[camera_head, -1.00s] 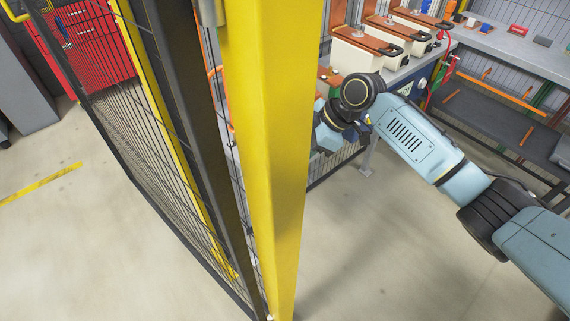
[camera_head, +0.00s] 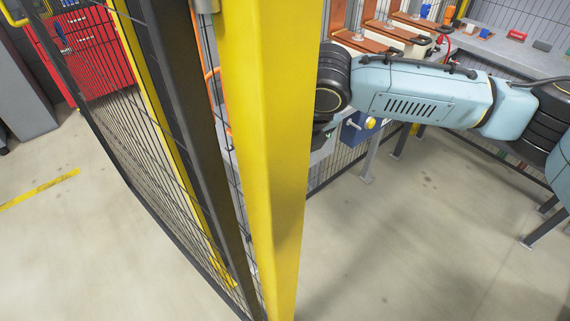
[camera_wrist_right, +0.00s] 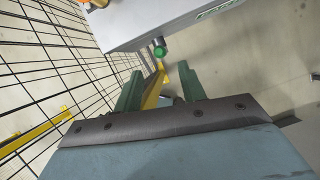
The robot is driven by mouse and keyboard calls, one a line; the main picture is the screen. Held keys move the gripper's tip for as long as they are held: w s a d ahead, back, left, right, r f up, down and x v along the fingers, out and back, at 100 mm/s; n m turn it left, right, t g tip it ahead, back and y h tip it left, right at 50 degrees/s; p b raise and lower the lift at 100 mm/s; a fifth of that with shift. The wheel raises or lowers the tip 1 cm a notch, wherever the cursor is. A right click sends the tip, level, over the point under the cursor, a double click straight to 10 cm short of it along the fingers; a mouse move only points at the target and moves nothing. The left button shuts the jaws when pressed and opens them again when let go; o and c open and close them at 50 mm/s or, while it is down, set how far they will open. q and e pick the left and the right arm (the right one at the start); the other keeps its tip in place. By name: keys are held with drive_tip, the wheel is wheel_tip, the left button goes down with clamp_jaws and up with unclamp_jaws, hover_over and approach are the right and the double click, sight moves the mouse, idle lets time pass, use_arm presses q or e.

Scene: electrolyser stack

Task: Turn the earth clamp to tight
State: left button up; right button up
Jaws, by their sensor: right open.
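No part can be surely named as the earth clamp. In the right wrist view a round green-ended fitting (camera_wrist_right: 159,49) sticks out below the edge of a white panel (camera_wrist_right: 170,22). My right gripper (camera_wrist_right: 160,86) is open and empty, its two green fingers pointing towards the fitting but apart from it. In the head view my right arm reaches in from the right, and its gripper is hidden behind the yellow post (camera_head: 268,170). My left gripper is not in view.
A black mesh fence (camera_head: 150,170) runs beside the yellow post, close to my right wrist. Behind the arm are orange-topped cream units (camera_head: 385,38) on a bench and a grey shelf (camera_head: 490,42) with small parts. The floor at right is mostly clear.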

drive_tip(key=b+x, duration=0.1)
drive_tip(key=x, duration=0.8)
drive_tip(key=shift+w+a+f, duration=0.1)
drive_tip(key=shift+f, duration=0.05)
clamp_jaws()
